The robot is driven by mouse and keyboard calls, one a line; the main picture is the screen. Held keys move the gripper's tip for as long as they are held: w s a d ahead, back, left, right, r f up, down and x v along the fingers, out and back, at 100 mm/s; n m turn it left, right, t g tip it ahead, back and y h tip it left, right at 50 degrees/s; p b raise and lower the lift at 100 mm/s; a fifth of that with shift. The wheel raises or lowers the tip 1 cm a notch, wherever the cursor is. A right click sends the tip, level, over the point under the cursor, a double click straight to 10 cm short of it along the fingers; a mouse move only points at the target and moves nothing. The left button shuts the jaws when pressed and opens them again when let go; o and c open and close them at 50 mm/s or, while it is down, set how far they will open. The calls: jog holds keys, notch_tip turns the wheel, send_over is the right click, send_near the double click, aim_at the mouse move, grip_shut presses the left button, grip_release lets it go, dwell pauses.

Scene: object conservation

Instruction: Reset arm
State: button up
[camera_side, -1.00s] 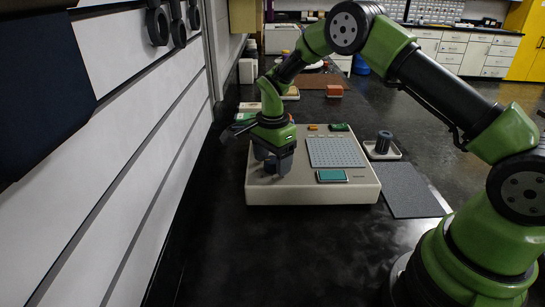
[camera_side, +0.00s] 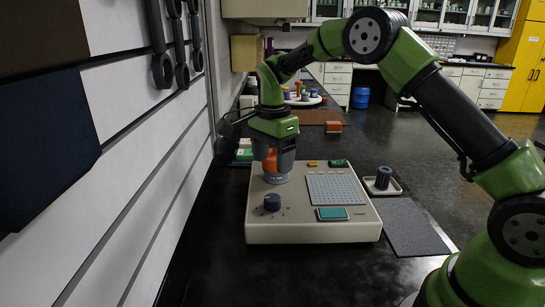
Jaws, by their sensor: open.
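My gripper (camera_side: 275,175) is at the left rear of a beige device (camera_side: 310,231) on the black bench, pointing down. Its dark fingers are open. An orange thing (camera_side: 271,163) shows between or behind the fingers; I cannot tell which, or whether they touch it. The device's top bears a dark blue knob (camera_side: 272,202), a grey dotted panel (camera_side: 336,189), a teal screen (camera_side: 332,213), and a small orange button (camera_side: 312,164) and green button (camera_side: 339,163) at the back.
A dark cylinder (camera_side: 384,178) stands in a small white tray (camera_side: 397,188) right of the device. A grey mat (camera_side: 412,228) lies in front of it. A white panelled wall with hanging tools borders the left.

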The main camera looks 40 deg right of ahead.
jog(key=s+a+r+n+t+y, duration=0.1)
jog(key=s+a+r+n+t, duration=0.2)
jog(key=s+r+n, duration=0.7)
jog(key=s+a+r+n+t, duration=0.1)
jog(key=s+r+n+t, duration=0.1)
jog(key=s, duration=0.5)
jog(key=s+a+r+n+t+y, duration=0.1)
jog(key=s+r+n+t, duration=0.1)
jog(key=s, duration=0.6)
jog(key=shift+s+r+n, duration=0.15)
jog(key=shift+s+n, duration=0.15)
